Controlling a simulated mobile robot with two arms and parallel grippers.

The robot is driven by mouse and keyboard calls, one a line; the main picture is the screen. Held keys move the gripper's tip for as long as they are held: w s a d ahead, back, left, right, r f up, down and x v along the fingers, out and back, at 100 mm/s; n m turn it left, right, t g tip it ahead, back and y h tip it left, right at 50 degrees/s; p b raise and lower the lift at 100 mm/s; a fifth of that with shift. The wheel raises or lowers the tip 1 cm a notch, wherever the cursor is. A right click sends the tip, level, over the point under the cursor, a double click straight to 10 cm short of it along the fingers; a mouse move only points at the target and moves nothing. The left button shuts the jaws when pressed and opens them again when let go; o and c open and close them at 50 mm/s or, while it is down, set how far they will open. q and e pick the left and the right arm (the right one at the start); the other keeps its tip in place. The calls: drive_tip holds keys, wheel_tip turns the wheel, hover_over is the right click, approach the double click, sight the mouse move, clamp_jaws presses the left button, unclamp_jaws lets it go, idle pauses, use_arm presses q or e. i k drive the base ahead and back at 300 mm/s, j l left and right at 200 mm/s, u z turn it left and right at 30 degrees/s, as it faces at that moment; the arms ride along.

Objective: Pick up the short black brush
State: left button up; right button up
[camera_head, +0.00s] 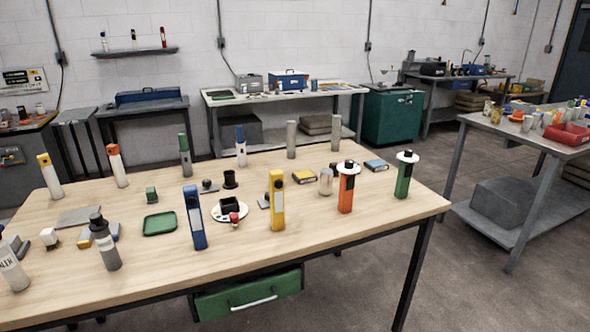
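I cannot clearly pick out a short black brush. Small dark items stand on the wooden table (330,220): a short black cup-like piece (230,179) at the middle back, a black block (229,204) on a white round plate, and a small grey piece with a dark knob (209,186). They are too small to tell whether one is a brush. Neither of my grippers is in view.
Tall upright items crowd the table: a blue one (195,218), a yellow one (277,200), an orange one (346,188) and a green one (404,175). A green tray (160,223) lies left of middle. The table's right front area is clear.

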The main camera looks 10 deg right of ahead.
sight(333, 165)
drive_tip(key=i+l+u, duration=0.15)
drive_tip(key=l+u, duration=0.7)
drive_tip(key=l, duration=0.2)
